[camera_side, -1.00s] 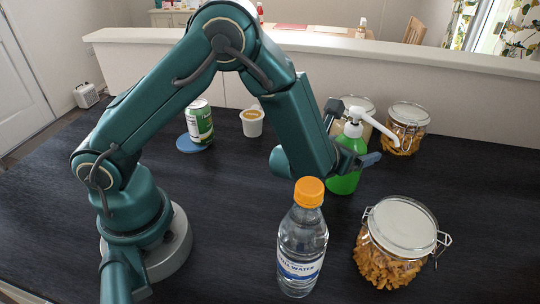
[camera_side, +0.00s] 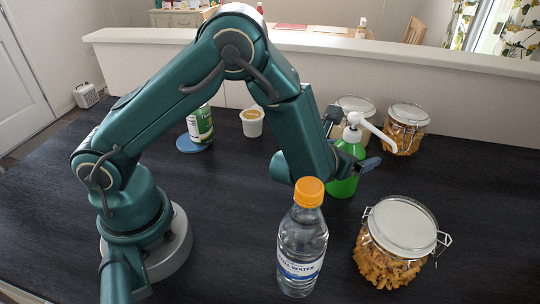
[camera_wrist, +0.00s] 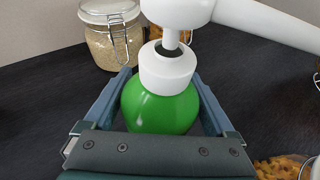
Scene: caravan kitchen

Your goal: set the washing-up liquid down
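The washing-up liquid (camera_side: 343,184) is a green bottle with a white pump top and a long spout pointing right. It is upright, at or just above the dark worktop; I cannot tell if its base touches. My gripper (camera_side: 352,160) is shut on it, with one finger on each side. In the wrist view the green body (camera_wrist: 160,108) sits between the two blue-grey fingers of my gripper (camera_wrist: 161,92), below the white collar. The bottle's base is hidden in the wrist view.
A water bottle (camera_side: 302,243) with an orange cap and a pasta jar (camera_side: 392,249) stand at the front. A grain jar (camera_wrist: 108,40) and another pasta jar (camera_side: 405,130) stand behind. A can (camera_side: 200,125) on a blue coaster and a white cup (camera_side: 252,124) are further left.

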